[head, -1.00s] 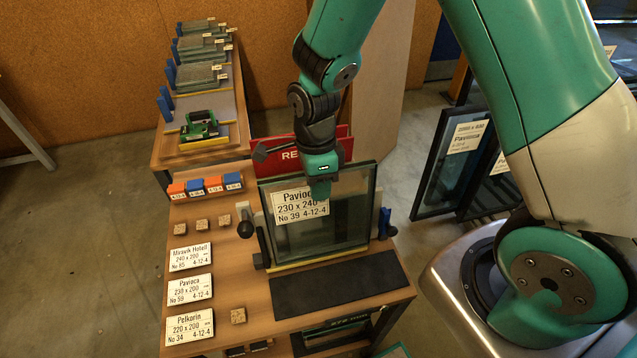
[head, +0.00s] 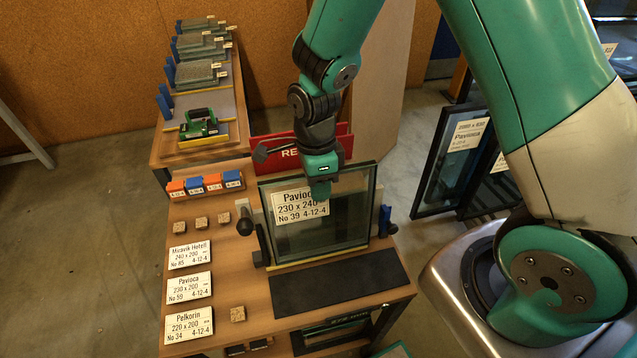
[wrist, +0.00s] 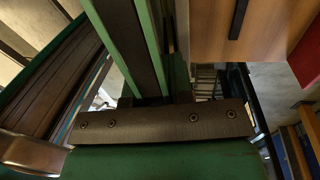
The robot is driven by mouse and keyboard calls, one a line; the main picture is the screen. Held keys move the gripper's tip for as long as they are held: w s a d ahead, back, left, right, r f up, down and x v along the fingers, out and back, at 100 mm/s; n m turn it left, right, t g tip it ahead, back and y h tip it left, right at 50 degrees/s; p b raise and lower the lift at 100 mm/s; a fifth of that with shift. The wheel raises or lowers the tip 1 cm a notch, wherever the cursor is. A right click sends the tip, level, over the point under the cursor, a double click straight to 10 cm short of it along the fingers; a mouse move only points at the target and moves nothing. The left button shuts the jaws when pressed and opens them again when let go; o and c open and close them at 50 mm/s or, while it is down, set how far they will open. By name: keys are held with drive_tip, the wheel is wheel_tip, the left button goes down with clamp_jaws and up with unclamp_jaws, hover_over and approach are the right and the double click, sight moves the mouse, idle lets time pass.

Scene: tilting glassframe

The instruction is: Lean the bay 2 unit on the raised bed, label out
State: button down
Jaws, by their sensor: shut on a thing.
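A double-glazed glass unit (head: 345,222) stands nearly upright, tilted slightly back, at the yellow-edged foot of the raised bed (head: 318,258). Its white label (head: 299,206), reading Pavioca 230 x 240 No 39 4-12-4, faces the head camera, and my gripper hides its right end. My gripper (head: 320,190) is shut on the unit near its top edge, reaching down from above; its fingertips are hard to make out. In the wrist view, dark bars with green edges (wrist: 128,45) run away from the gripper; they look like the unit's edge. The bed surface behind the glass is mostly hidden.
A black mat (head: 340,282) lies clear in front. Several cards, including a Pavioca 230 x 200 card (head: 189,287), and cork blocks lie left. Stacked glass bays (head: 195,72) and a green tool (head: 198,124) are further back; large framed panes (head: 450,165) lean right.

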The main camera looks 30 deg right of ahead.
drive_tip(key=c, duration=0.9)
unclamp_jaws()
drive_tip(key=shift+f, duration=0.1)
drive_tip(key=w+r, duration=0.1)
drive_tip(key=r, duration=0.4)
drive_tip(key=w+r+b, duration=0.1)
drive_tip(key=r, duration=0.5)
drive_tip(key=w+r+b, duration=0.1)
drive_tip(key=r, duration=0.5)
drive_tip(key=shift+d+r, duration=0.15)
drive_tip(key=shift+d, duration=0.15)
drive_tip(key=s+a+n+y, duration=0.1)
drive_tip(key=s+n, duration=0.5)
drive_tip(key=n, duration=0.3)
drive_tip(key=s+a+r+n+t+y+b, duration=0.1)
drive_tip(key=s+a+n, duration=0.1)
drive_tip(key=s+n, duration=0.4)
drive_tip(key=s+a+n+t+y+b, duration=0.1)
drive_tip(key=s+n, duration=0.5)
drive_tip(key=n, duration=0.6)
drive_tip(key=shift+s+a+r+y, duration=0.25)
drive_tip(key=shift+a+y, duration=0.15)
drive_tip(key=shift+a, duration=0.15)
